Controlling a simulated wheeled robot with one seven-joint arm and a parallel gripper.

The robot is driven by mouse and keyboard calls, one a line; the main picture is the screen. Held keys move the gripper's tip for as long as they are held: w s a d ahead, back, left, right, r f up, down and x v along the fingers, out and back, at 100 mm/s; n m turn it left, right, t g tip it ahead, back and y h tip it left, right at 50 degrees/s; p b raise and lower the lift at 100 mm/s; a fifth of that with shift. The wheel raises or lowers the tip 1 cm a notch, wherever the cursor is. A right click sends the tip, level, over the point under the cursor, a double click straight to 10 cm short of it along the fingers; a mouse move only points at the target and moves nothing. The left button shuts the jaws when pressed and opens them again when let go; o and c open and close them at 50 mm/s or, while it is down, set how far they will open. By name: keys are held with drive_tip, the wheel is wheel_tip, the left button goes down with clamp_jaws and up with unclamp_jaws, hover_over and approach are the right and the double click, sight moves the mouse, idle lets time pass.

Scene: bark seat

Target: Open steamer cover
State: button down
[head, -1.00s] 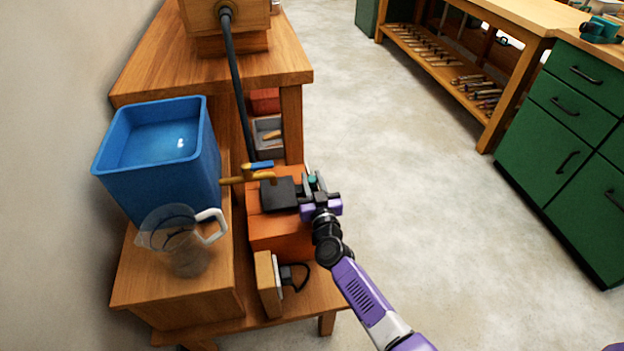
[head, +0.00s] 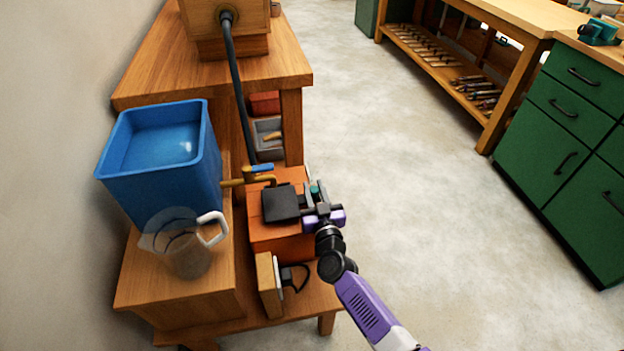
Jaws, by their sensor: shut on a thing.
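The steamer looks like an orange box (head: 280,239) on the low wooden bench. A flat black square cover (head: 280,204) is at its top, below the brass tap. My gripper (head: 307,198), with black fingers and purple sides, is at the right edge of this black piece and is shut on it. The fingertips are small and partly hidden, so the exact contact is unclear. I cannot tell how far the cover is raised from the box.
A brass tap with a blue handle (head: 261,168) runs from the blue water tank (head: 160,160) close above the cover. A clear jug (head: 188,250) stands at left. A wooden switch block (head: 268,285) sits in front. The floor (head: 420,190) at right is clear.

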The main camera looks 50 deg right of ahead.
drive_tip(key=p+v, duration=0.1)
drive_tip(key=v, duration=0.4)
drive_tip(key=shift+s+a+p, duration=0.25)
drive_tip(key=shift+s+p, duration=0.05)
drive_tip(key=shift+p, duration=0.1)
drive_tip(key=c, duration=1.1)
unclamp_jaws()
drive_tip(key=shift+c, duration=0.2)
drive_tip(key=p+v, duration=0.1)
drive_tip(key=v, duration=0.6)
drive_tip(key=shift+s+a, duration=0.2)
drive_tip(key=shift+s, duration=0.1)
